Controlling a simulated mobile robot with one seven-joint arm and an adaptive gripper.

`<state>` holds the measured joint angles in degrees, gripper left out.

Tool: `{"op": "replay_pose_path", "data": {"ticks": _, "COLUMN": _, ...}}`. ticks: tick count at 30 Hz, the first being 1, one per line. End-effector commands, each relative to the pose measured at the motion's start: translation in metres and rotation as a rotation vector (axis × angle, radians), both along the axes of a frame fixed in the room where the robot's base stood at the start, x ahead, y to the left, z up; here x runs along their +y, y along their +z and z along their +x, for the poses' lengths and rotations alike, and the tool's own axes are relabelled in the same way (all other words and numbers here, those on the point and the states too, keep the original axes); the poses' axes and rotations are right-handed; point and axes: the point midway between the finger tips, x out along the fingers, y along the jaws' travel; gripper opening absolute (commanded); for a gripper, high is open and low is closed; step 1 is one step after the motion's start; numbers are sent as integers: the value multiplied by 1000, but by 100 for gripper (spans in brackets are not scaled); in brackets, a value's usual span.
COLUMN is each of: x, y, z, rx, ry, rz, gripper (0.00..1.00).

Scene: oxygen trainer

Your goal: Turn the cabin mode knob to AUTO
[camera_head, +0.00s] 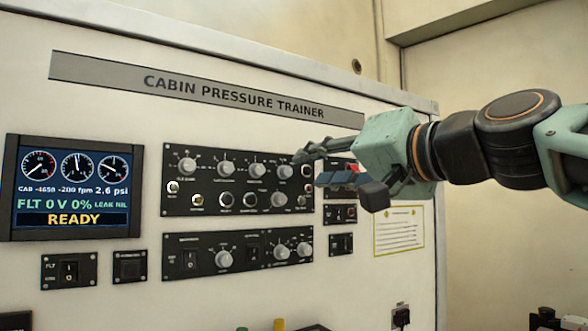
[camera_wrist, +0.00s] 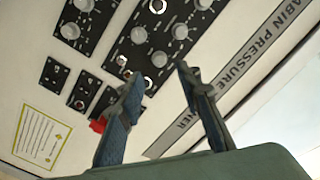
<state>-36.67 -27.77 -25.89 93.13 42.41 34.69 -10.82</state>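The upper black panel (camera_head: 240,207) carries a row of grey knobs with smaller round fittings below, and the lower black panel (camera_head: 181,274) has more knobs and switches. The labels are too small to read, so I cannot tell which knob is the cabin mode knob. My gripper (camera_head: 312,168) is at the right end of the upper panel, with its fingers pointing left and apart. The rightmost top-row knob (camera_head: 285,172) is just left of the fingertips. In the wrist view my gripper (camera_wrist: 157,77) is open with nothing held between its fingers. Contact with the panel cannot be told.
A display (camera_head: 73,220) at left reads READY. Small switch panels (camera_head: 68,271) sit below it. A red switch cover (camera_head: 352,178) is partly hidden behind my gripper and also shows in the wrist view (camera_wrist: 97,126). A yellow-edged notice (camera_head: 399,231) is at right.

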Motion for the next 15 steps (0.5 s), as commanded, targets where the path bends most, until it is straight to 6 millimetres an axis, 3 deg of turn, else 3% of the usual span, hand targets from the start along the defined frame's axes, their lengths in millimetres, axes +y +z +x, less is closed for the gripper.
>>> {"op": "replay_pose_path", "data": {"ticks": 6, "x": 27, "y": 1, "z": 34, "rx": 1, "ry": 3, "rz": -3, "gripper": 32}}
{"op": "replay_pose_path", "data": {"ticks": 15, "x": 41, "y": 0, "z": 56, "rx": 0, "ry": 0, "rz": 0, "gripper": 32}}
